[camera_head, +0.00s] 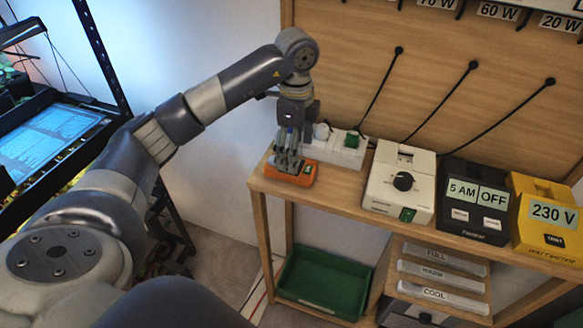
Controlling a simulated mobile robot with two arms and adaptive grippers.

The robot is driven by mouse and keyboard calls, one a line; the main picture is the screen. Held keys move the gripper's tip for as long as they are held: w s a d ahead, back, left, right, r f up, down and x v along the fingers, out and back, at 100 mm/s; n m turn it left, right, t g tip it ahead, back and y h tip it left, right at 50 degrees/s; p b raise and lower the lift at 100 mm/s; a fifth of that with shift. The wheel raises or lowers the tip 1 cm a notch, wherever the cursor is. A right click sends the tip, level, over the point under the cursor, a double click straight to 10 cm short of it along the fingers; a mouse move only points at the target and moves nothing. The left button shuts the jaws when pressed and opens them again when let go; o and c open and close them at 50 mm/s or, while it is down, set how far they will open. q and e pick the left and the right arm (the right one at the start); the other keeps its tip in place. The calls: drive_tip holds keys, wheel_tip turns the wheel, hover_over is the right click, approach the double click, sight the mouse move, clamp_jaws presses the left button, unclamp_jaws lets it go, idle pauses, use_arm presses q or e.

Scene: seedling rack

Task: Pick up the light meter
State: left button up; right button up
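A small orange device (301,178) with a green patch, which looks like the light meter, lies near the left end of the wooden shelf top (337,187). My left gripper (289,167) points down right over it, its fingertips at the device's upper face. The fingers hide part of the device, and I cannot tell whether they are closed on it or only touching it. My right gripper is not in view.
A white power strip (340,148) with plugs stands close behind the gripper. A green tray (322,284) sits below. A plant rack (98,50) stands at left.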

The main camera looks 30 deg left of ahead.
sight(301, 179)
use_arm(q)
drive_tip(key=shift+w+f, duration=0.1)
drive_tip(key=shift+f, duration=0.6)
drive_tip(key=f, duration=0.1)
drive_tip(key=f+p, duration=0.1)
drive_tip(key=f, duration=0.2)
drive_tip(key=shift+a+f+p, duration=0.1)
drive_tip(key=shift+a+p, duration=0.2)
drive_tip(key=shift+p, duration=0.1)
drive_tip(key=shift+f, duration=0.2)
drive_tip(key=c, duration=1.3)
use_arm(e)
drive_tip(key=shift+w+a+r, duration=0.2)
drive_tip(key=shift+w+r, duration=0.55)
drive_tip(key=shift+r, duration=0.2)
